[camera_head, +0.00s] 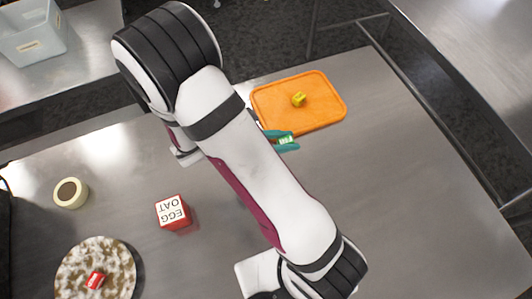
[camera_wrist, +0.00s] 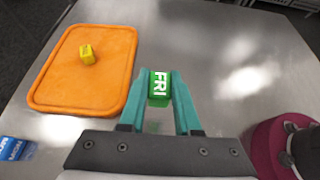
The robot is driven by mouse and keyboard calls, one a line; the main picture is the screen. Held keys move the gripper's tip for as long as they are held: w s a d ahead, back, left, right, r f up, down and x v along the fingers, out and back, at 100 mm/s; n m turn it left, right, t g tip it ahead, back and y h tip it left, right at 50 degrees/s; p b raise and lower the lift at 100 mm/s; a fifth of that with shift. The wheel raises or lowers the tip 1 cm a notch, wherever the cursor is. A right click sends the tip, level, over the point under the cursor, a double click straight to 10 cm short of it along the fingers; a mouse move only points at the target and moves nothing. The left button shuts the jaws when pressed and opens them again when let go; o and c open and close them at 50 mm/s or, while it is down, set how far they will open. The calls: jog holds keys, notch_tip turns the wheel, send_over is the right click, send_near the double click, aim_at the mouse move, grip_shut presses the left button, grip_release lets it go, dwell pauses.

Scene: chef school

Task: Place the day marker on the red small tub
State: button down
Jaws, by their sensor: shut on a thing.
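My gripper (camera_wrist: 159,78) has teal fingers and is shut on a small green day marker (camera_wrist: 158,88) lettered "FRI". In the head view the gripper (camera_head: 281,140) and the green marker (camera_head: 286,140) show just past my arm, near the front edge of the orange tray. The red small tub (camera_head: 173,222) has a white top lettered "EGG OAT" and stands on the steel table, left of my arm. It is apart from the gripper and does not show in the wrist view.
A yellow block (camera_head: 299,99) lies on the orange tray (camera_head: 330,113). A red block (camera_head: 95,280) lies on a round speckled board (camera_head: 112,258). A tape roll (camera_head: 70,193) stands left of the tub. A blue block (camera_wrist: 14,149) shows in the wrist view. The table's right side is clear.

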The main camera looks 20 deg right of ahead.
jog(key=shift+r, duration=0.25)
jog(key=w+a+r+n+t, duration=0.1)
jog(key=w+a+n+t, duration=0.15)
jog(key=a, duration=0.45)
notch_tip(320, 180, up, 2)
jog(key=n+t+y, duration=0.8)
jog(key=n+t, duration=0.1)
jog(key=n, duration=0.2)
send_over(170, 211)
notch_tip(170, 211, down, 6)
jog(key=shift+r, duration=0.1)
jog(key=shift+h, duration=0.3)
jog(key=c, duration=0.6)
grip_release()
